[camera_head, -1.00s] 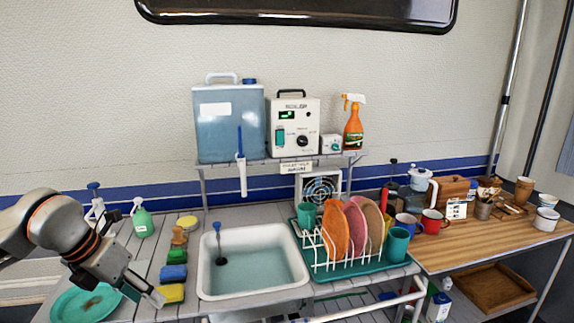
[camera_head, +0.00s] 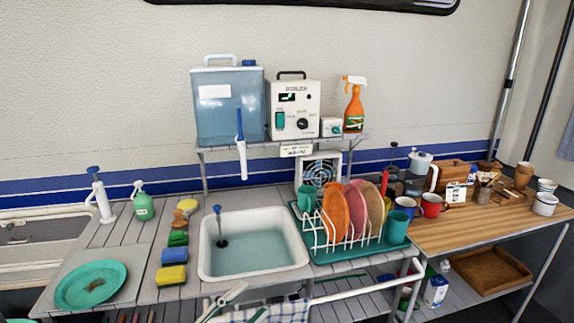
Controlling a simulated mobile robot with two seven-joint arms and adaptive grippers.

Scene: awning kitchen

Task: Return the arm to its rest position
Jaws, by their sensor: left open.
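My left gripper (camera_head: 247,302) shows only in part at the bottom edge of the head view, below the front of the sink (camera_head: 290,270). Its fingers are apart with nothing seen between them. The rest of the left arm is hidden below the picture. My right gripper is not in view. A teal plate (camera_head: 76,296) with a brown stain lies on the counter at the left, clear of the gripper.
Yellow, blue and green sponges (camera_head: 172,276) lie left of the sink. A dish rack (camera_head: 350,254) with plates and cups stands to the right. A rail (camera_head: 368,290) and a checked towel (camera_head: 285,312) are near the gripper in the picture.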

